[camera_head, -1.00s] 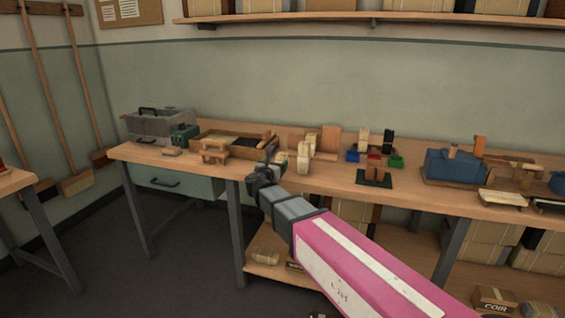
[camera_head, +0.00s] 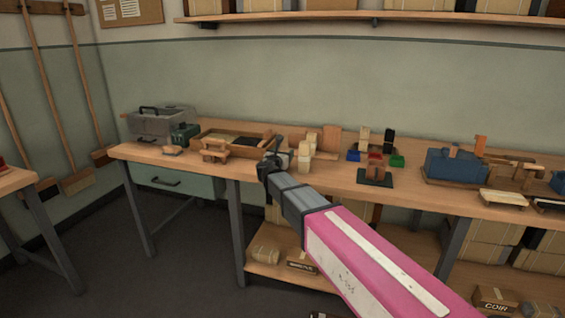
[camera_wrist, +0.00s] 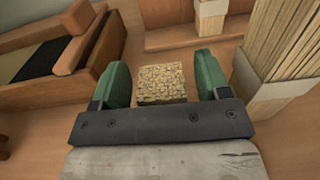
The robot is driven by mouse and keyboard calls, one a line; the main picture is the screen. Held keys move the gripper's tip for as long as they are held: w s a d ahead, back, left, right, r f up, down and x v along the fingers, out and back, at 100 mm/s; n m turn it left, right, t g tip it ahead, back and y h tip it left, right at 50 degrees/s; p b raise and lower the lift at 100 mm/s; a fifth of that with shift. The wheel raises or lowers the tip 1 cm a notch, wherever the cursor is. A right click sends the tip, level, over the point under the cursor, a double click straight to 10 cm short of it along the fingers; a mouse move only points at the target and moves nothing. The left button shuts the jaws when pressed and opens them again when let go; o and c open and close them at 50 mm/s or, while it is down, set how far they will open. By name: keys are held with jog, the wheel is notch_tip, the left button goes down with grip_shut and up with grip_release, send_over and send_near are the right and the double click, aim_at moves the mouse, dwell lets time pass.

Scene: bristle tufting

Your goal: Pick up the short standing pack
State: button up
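The short standing pack (camera_wrist: 162,86) shows its square, straw-coloured bristle top in the wrist view. My gripper (camera_wrist: 163,66) is open, with one green finger on each side of it. A narrow gap shows between the pack and each finger. The lower part of the pack is hidden. In the head view my gripper (camera_head: 276,156) is over the bench, at the left of the standing packs; the short pack is not clear there. A taller pack with a pale band (camera_wrist: 268,98) stands close to the right finger; it also shows in the head view (camera_head: 304,156).
A wooden tray (camera_wrist: 100,58) with a dark section lies left of my gripper. Another banded pack (camera_wrist: 210,15) stands behind, by a wooden rack (camera_wrist: 168,38).

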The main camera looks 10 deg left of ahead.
jog(key=c, duration=0.7)
jog(key=shift+r, duration=0.1)
